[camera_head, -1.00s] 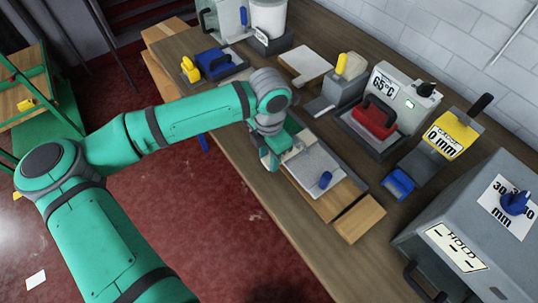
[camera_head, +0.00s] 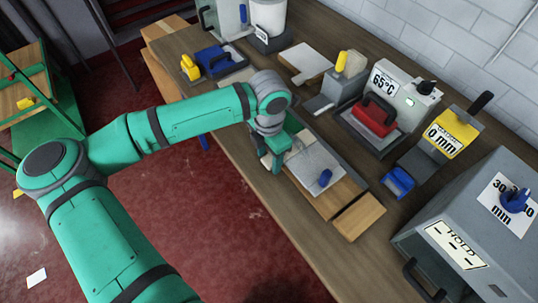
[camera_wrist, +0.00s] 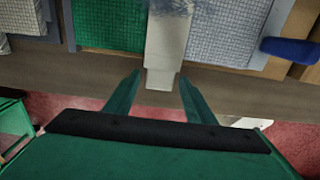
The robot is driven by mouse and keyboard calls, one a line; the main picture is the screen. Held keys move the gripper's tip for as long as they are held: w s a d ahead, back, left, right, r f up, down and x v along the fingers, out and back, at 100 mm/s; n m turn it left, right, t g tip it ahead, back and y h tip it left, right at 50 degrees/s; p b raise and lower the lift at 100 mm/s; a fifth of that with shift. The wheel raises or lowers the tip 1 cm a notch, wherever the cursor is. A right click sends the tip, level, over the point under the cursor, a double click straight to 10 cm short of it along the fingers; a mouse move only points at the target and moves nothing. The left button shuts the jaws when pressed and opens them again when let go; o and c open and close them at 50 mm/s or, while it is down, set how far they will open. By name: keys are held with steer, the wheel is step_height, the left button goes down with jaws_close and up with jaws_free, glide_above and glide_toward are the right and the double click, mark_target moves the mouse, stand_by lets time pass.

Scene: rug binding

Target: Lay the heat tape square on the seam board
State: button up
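The seam board (camera_head: 352,198) lies along the near edge of the bench, with a wooden edge and grey gridded material on top. The wrist view shows a green piece (camera_wrist: 108,25) and a grey gridded piece (camera_wrist: 228,30) side by side. A pale strip (camera_wrist: 165,55), apparently the heat tape, runs between them, its near end hanging past the edge. My gripper (camera_head: 275,165) is at the left part of the board. In the wrist view my gripper (camera_wrist: 160,85) has its fingers apart, one on either side of the strip's near end; I cannot tell contact.
A blue-handled piece (camera_head: 325,178) sits on the grey material. Behind stand a 65°C unit with a red iron (camera_head: 374,117), a yellow 0 mm gauge (camera_head: 451,138) and a blue-handled tool (camera_head: 398,181). A large grey HOLD box (camera_head: 480,215) fills the right.

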steer(key=shift+r, duration=0.1)
step_height(320, 180, up, 11)
stand_by(0.8)
